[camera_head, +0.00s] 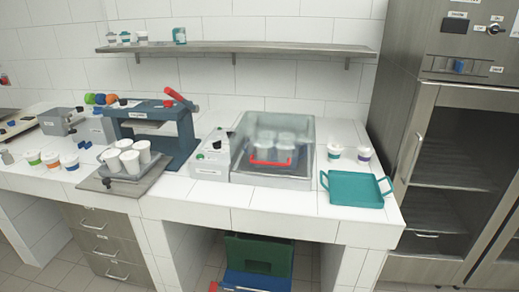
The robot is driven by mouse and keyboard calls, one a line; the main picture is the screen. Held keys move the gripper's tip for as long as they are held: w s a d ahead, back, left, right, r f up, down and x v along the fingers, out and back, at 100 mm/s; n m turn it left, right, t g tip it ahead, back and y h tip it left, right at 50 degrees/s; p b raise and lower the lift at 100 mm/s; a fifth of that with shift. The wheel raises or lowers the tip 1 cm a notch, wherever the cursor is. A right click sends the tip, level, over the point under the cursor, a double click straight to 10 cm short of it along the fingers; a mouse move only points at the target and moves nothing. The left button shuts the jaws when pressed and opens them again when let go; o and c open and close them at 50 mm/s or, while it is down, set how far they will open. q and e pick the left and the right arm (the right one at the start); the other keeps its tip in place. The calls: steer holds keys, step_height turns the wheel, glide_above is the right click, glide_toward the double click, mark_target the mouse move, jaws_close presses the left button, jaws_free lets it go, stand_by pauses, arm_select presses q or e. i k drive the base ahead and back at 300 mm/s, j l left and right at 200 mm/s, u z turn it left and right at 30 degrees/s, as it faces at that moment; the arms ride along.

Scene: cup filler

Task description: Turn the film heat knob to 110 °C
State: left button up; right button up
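I cannot tell for certain which knob is the film heat knob, and no temperature marks are readable. A dark blue-grey press machine (187,140) with a red lever (180,98) stands on the left half of the counter. A small dark knob (123,102) shows near its upper left. A white control box (209,162) with a small dark knob (217,145) and a green mark stands right of the press. Neither of my grippers is in view.
White cups (130,161) stand on a metal tray in front of the press. A clear-covered chamber (303,132) holds cups in a red-handled carrier. A teal tray (355,190) lies at the counter's right. A shelf (240,49) hangs above; a steel cabinet (410,150) stands right.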

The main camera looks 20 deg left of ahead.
mark_target(216, 145)
steer(key=i+j+u, duration=0.2)
steer(key=u, duration=0.15)
steer(key=i+j+u, duration=0.35)
steer(key=i+l+z, duration=0.1)
steer(key=i+l, duration=0.25)
